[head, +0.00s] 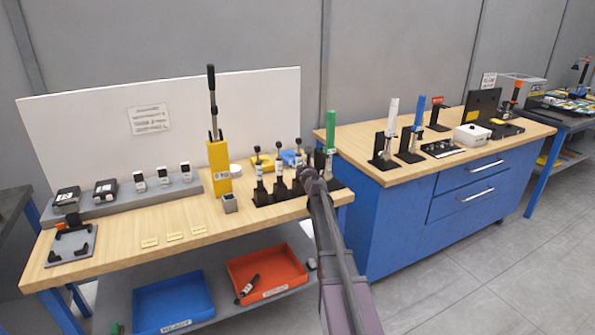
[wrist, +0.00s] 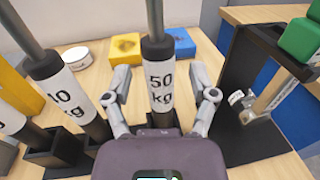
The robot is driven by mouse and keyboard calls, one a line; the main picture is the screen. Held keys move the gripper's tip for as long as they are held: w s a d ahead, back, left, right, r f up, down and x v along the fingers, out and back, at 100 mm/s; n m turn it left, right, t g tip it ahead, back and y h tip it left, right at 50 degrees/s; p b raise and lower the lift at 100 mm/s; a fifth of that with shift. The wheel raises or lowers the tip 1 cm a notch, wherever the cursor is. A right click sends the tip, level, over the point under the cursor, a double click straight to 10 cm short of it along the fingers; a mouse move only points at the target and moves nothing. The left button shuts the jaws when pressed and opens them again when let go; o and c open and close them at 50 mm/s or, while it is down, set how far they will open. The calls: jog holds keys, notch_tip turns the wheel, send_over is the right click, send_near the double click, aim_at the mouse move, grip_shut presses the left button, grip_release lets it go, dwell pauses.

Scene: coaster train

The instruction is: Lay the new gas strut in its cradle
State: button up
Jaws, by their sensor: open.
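Several upright black-and-silver gas struts with white weight labels stand in black holders on the wooden bench. The strut labelled 50 kg (wrist: 160,85) is in the middle of the wrist view. One labelled 10 kg (wrist: 70,97) stands to its left, with another partly cut off beyond it. My gripper (wrist: 164,92) is open, with one finger on each side of the 50 kg strut and visible gaps between. In the head view my gripper (head: 310,180) is at the row of struts and hides part of it. A grey plate with black brackets (head: 72,246), possibly the cradle, lies at the bench's left end.
A green cylinder on a black stand (wrist: 300,40) is close on the right. A yellow lever device (head: 219,168) stands left of the struts. Below are a blue bin (head: 173,304) and a red bin (head: 268,272) holding a dark strut-like part.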

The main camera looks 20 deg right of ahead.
jog(key=shift+w, duration=0.1)
dwell(0.5)
grip_shut()
